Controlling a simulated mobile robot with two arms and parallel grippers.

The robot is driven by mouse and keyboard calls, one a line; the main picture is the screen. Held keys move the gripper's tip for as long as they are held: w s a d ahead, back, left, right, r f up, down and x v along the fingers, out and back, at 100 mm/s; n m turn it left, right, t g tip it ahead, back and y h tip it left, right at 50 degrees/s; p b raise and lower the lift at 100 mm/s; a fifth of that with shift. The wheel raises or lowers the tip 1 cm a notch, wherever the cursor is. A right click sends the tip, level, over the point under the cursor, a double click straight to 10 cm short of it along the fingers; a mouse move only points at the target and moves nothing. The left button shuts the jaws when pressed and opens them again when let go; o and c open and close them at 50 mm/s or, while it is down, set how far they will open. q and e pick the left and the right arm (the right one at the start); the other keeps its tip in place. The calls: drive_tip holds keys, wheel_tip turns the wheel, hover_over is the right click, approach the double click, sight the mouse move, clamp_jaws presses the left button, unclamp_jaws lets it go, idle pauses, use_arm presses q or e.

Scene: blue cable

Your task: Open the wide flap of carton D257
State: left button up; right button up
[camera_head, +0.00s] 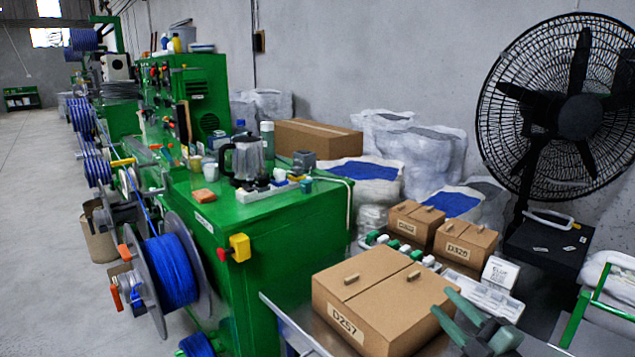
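Carton D257 (335,301) is a brown box at the front of the metal table, with its label on the side facing me. Its top flaps lie closed, with a seam between them and a small raised tab on each. My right gripper (441,301) is at the carton's right side, its two grey-green fingers spread and pointing up and left toward the carton. My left gripper is not in view.
Two smaller cartons, one labelled D326 (465,246), stand behind D257. A white box (499,273) and a tray of white parts (480,298) lie to their right. A green machine (283,247) stands left of the table. A large black fan (577,117) stands at the back right.

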drive_tip(key=s+d+f+m+g+h, duration=0.2)
drive_tip(key=s+f+m+g+h, duration=0.65)
drive_tip(key=s+f+m, duration=0.8)
drive_tip(key=s+a+f+n+g+y, duration=0.1)
drive_tip(key=s+a+f+g, duration=0.25)
drive_tip(key=s, duration=0.45)
drive_tip(key=s+a+f+g, duration=0.25)
drive_tip(key=s+f, duration=0.25)
drive_tip(key=s, duration=0.3)
wheel_tip(320, 180, down, 24)
drive_tip(key=s+g+p, duration=0.1)
drive_tip(key=s+d+f+g, duration=0.1)
drive_tip(key=s+d+f, duration=0.1)
drive_tip(key=s+f, duration=1.4)
drive_tip(key=shift+s+p, duration=0.45)
drive_tip(key=shift+s, duration=0.25)
